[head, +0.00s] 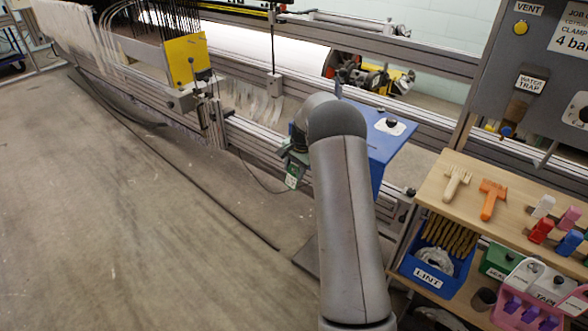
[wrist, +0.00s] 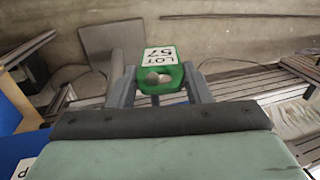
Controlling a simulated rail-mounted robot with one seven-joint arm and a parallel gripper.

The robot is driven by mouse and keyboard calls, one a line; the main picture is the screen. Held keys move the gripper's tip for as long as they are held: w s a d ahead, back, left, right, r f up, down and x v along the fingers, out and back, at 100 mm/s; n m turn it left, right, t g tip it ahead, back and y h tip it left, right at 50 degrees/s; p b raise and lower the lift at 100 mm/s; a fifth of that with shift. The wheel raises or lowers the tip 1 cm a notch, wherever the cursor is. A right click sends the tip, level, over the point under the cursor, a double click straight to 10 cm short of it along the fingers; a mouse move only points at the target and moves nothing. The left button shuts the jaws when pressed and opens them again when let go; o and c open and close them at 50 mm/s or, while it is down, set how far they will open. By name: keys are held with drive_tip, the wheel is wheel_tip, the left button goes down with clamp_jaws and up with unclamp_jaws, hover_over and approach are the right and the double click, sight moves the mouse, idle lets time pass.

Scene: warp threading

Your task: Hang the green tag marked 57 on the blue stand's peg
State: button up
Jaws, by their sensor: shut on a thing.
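The green tag (wrist: 169,81) has a white label reading LOT 57, and it sits between my gripper's two fingers (wrist: 158,88) in the wrist view. My gripper is shut on it. In the head view the tag (head: 292,180) shows small below my gripper (head: 293,166), left of my arm. The blue stand (head: 378,143) is just right of my gripper, partly hidden by my arm. A dark peg (head: 391,122) shows on its top by a white label. In the wrist view the blue stand (wrist: 18,150) fills the lower left edge, apart from the tag; its peg is not visible there.
A yellow plate (head: 185,60) stands on the loom rail at the left. A wooden shelf (head: 475,180) at the right holds brushes and coloured clips, above a blue LINT bin (head: 432,280). Loom rails (head: 400,115) run behind my arm. The floor (head: 130,220) at the left is clear.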

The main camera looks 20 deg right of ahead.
drive_tip(key=o, duration=1.3)
drive_tip(key=shift+s+d+f, duration=0.25)
drive_tip(key=shift+d+f, duration=0.15)
drive_tip(key=shift+d, duration=0.35)
drive_tip(key=w+a+p+v, duration=0.1)
drive_tip(key=p+v, duration=0.1)
drive_tip(key=v, duration=1.5)
drive_tip(key=s+a+r+n+p, duration=0.3)
drive_tip(key=s+a+r+p, duration=0.2)
drive_tip(key=s+a+r, duration=0.35)
drive_tip(key=s+a+r+n+p, duration=0.1)
drive_tip(key=s+a+n+p, duration=0.2)
drive_tip(key=s, duration=0.7)
drive_tip(key=s+a+r+n+g+p, duration=0.1)
drive_tip(key=s+a+r+n+p, duration=0.1)
drive_tip(key=s+a, duration=0.4)
drive_tip(key=s+a+r+n+p, duration=0.2)
drive_tip(key=s+a+n, duration=0.3)
drive_tip(key=s, duration=0.9)
drive_tip(key=shift+g+h+p, duration=0.4)
drive_tip(key=shift+p, duration=0.5)
